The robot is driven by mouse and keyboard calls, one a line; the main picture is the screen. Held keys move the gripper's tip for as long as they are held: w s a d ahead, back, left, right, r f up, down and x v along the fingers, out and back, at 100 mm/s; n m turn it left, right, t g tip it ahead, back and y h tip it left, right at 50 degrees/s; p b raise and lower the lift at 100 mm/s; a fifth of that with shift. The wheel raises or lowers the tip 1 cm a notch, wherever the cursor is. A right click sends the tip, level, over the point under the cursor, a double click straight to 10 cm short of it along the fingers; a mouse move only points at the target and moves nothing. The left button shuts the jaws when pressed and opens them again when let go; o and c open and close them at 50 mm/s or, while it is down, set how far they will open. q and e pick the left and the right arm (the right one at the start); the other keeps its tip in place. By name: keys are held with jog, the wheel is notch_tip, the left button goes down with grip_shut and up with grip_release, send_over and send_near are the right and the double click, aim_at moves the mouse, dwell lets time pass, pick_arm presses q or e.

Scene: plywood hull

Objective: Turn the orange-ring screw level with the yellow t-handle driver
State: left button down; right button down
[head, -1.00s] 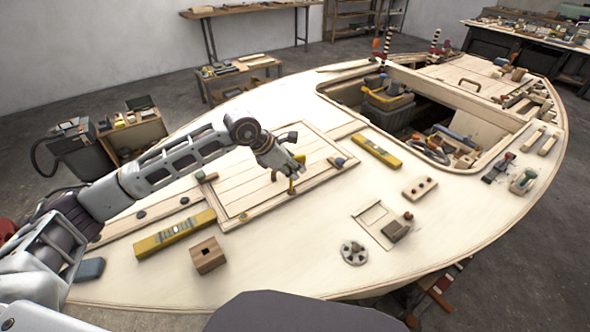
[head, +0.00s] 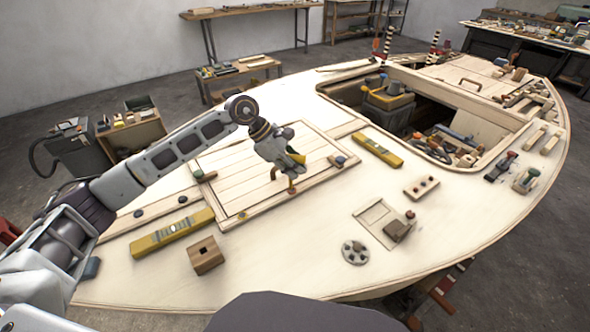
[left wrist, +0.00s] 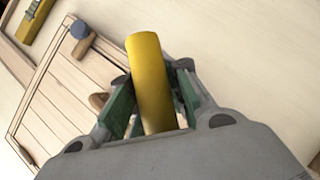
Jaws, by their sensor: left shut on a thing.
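My left gripper (head: 290,166) is over the right part of the panelled hatch (head: 250,178) and shut on the yellow t-handle driver. In the left wrist view the driver's thick yellow handle (left wrist: 150,75) stands between the green-padded fingers (left wrist: 150,105). I cannot pick out the orange-ring screw. My right gripper is not in view.
A yellow level (head: 172,232) and a wooden block with a hole (head: 206,255) lie front left of the hatch. Another yellow level (head: 377,150) lies to its right. A grey disc (head: 355,252) is nearer the front. Behind is the open cockpit (head: 432,107). Bare deck lies between.

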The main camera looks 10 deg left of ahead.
pick_arm(q)
jog(key=shift+s+d+m+g+b, duration=0.1)
jog(key=shift+s+m+g+b, duration=0.1)
jog(key=shift+m+g+b, duration=1.55)
jog(key=shift+s+m+p, duration=0.1)
jog(key=shift+m+p, duration=0.55)
jog(key=shift+m, duration=0.2)
jog(key=shift+t, duration=0.25)
jog(key=shift+f+b, duration=0.5)
jog(key=shift+b, duration=0.15)
